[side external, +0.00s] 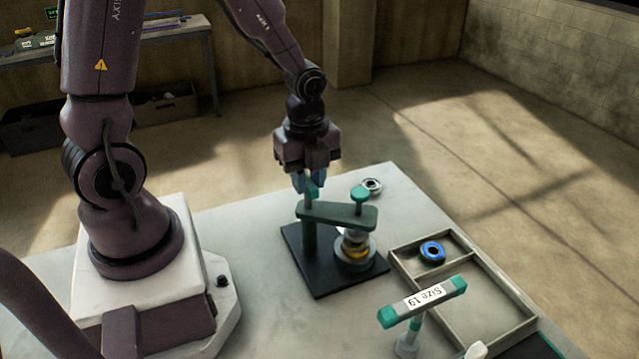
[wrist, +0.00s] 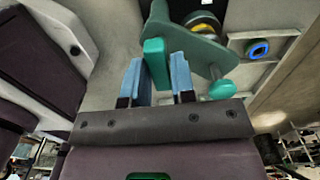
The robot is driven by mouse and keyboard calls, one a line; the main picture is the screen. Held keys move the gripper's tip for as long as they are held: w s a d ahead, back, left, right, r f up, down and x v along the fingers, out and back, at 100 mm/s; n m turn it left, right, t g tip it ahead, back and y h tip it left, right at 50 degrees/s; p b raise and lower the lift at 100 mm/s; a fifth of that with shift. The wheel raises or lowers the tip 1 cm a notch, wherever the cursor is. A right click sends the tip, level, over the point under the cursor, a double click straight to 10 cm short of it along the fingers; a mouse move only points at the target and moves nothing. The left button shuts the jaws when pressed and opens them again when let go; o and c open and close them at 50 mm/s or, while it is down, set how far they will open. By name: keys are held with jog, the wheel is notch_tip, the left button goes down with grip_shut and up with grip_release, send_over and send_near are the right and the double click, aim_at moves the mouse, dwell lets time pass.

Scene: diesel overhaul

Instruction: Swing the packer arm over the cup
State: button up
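The dark green packer arm (side external: 338,214) lies level across a post (side external: 309,238) on a black base plate (side external: 312,276). A teal upright handle (wrist: 156,62) stands at its post end, and a round teal knob (side external: 360,194) tops its free end. My gripper (side external: 311,183) points down at the post end. Its blue fingers (wrist: 157,78) are on both sides of the handle and look closed against it.
A divided tray (side external: 396,262) holds a blue ring (side external: 432,251). In front is a teal-ended bar labelled "Size 19" (side external: 424,298) on a stand. A metal ring (side external: 372,186) lies behind the packer arm. The table left of the base plate is clear.

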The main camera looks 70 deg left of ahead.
jog(key=o, duration=0.3)
jog(key=shift+r, duration=2.7)
